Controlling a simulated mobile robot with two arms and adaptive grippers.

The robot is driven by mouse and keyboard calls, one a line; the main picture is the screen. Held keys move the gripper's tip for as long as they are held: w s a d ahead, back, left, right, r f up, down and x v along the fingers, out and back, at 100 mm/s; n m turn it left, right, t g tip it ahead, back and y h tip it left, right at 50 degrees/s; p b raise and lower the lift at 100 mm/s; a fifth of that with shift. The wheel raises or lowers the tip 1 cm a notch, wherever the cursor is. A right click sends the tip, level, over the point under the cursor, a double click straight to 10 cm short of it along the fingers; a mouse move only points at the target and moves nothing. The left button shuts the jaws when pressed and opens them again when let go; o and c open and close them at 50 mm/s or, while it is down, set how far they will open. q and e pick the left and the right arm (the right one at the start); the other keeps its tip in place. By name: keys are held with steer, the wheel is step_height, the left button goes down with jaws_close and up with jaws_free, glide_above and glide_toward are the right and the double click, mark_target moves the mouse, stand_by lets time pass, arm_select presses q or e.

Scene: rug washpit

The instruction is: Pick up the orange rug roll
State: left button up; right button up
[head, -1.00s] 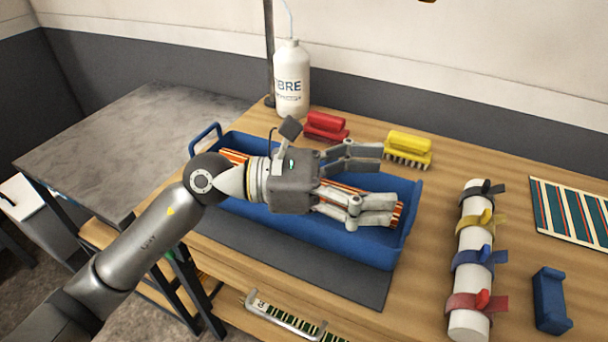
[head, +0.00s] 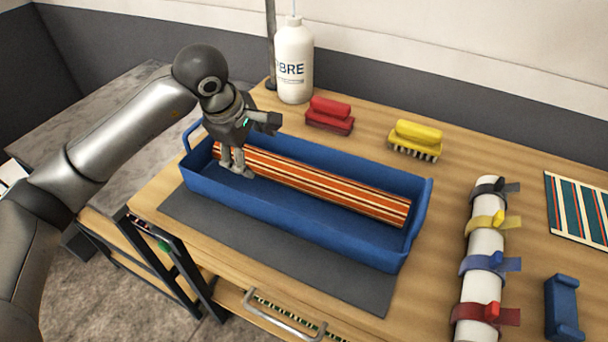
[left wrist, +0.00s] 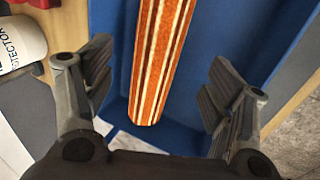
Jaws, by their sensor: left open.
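The orange rug roll (head: 318,185), striped with cream and dark lines, lies lengthwise in a blue tray (head: 290,232). My left gripper (head: 240,170) points down at the left end of the tray, around the roll's left end. In the left wrist view the rug roll (left wrist: 160,62) runs between the two spread fingers of the gripper (left wrist: 165,95), and neither finger appears to touch it. The gripper is open and empty. In the head view it hides part of the roll's left end. My right gripper is not in view.
A white bottle (head: 293,62), a red brush (head: 330,115) and a yellow brush (head: 416,140) stand behind the tray. A white roll with coloured straps (head: 482,243), a blue block (head: 563,308) and a striped rug piece (head: 585,208) lie right. A dark mat (head: 330,284) lies in front.

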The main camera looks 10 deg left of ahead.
mark_target(259, 157)
arm_select(q)
steer(key=p+x, duration=0.1)
steer(key=x, duration=0.6)
steer(key=shift+w, duration=0.15)
steer(key=shift+r, duration=0.1)
steer(key=c, duration=1.4)
steer(key=shift+c, duration=0.4)
steer(key=shift+r, duration=0.15)
